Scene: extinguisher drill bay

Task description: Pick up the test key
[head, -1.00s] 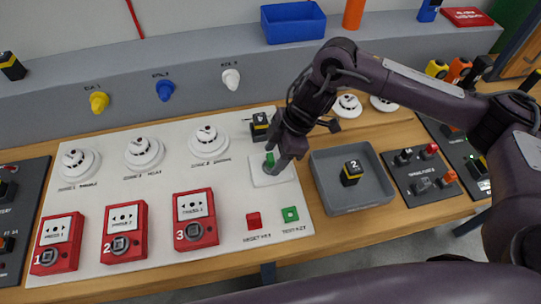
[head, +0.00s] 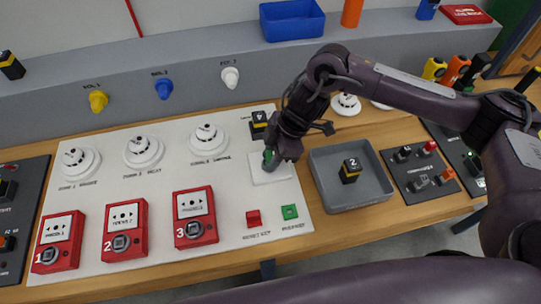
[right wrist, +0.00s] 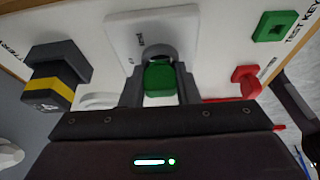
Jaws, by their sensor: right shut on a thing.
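The test key is a green-headed piece (head: 268,156) at a white square plate (head: 272,176) on the right part of the white panel. My right gripper (head: 271,161) is over it. In the right wrist view, the green head (right wrist: 158,79) sits between the two dark fingers of the right gripper (right wrist: 159,92), which are shut on it. A grey round part (right wrist: 158,52) shows just beyond the green head, against the white plate (right wrist: 130,30). Whether the key is clear of the plate cannot be told. My left gripper is not in view.
A dark block with a yellow band marked 4 (right wrist: 48,85) stands close beside the plate. A green square (head: 289,212) labelled TEST KEY and a red block (head: 253,218) lie in front. A grey tray (head: 338,202) holding block 2 (head: 350,171) is to the right.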

